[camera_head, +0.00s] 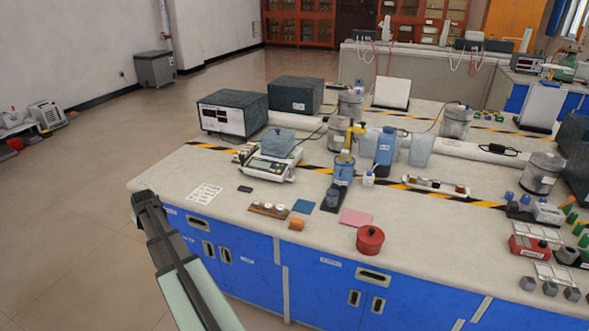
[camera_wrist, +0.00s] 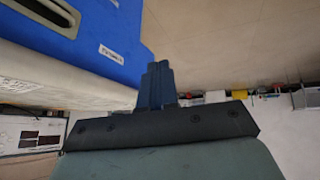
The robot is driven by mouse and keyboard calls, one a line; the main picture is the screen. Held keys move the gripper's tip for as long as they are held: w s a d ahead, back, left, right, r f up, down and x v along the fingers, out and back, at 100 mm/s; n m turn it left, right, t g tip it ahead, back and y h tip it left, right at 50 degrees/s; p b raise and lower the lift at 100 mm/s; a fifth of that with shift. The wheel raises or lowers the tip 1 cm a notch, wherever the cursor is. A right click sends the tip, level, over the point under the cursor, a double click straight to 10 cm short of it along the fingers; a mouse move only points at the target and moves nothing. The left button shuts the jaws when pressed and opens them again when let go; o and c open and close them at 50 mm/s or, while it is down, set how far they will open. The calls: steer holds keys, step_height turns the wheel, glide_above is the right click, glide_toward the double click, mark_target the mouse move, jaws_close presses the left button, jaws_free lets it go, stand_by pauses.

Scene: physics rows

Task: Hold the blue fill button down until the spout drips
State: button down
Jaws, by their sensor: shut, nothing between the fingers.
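My gripper (camera_head: 146,198) is shut and empty. It is off the bench's front left corner, well to the left of the other things; its closed fingers also show in the wrist view (camera_wrist: 157,80). A blue container (camera_head: 344,172) with a yellow top piece stands mid-bench, with a small dark block (camera_head: 333,198) in front of it. A taller blue container (camera_head: 385,150) stands behind to the right. I cannot make out for certain which part is the fill button or the spout, and no drip is visible. The wrist view shows neither container.
The bench (camera_head: 160,180) has a blue front. Floor at left is open.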

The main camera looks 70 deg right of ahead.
steer(key=s+d+r+m, duration=0.1)
steer(key=s+d+r, duration=0.1)
steer(key=s+d, duration=0.5)
steer(key=s+d+r+m+g, duration=0.1)
steer(key=s+d+r, duration=0.2)
steer(key=s+d, duration=0.4)
steer(key=s+d+r+m+g, duration=0.1)
steer(key=s+d+r+m, duration=0.1)
steer(key=s+d, duration=0.5)
steer(key=shift+s+d+r, duration=0.1)
steer(key=shift+d+r, duration=0.05)
steer(key=shift+d, duration=0.95)
steer(key=shift+s+d+r, duration=0.1)
steer(key=shift+d+r, duration=0.1)
steer(key=shift+d, duration=0.85)
steer(key=shift+d+r, duration=0.15)
steer(key=shift+d, duration=0.95)
steer(key=s+d+r+m, duration=0.1)
steer(key=s+d+r, duration=0.1)
steer(key=s+d, duration=0.45)
steer(key=s+d+r+m, duration=0.1)
steer(key=s+d+r, duration=0.15)
steer(key=s, duration=0.75)
step_height(320, 180, up, 6)
steer(key=m+t, duration=0.4)
steer(key=m, duration=0.1)
glide_above(372, 174)
steer(key=shift+f, duration=4.45)
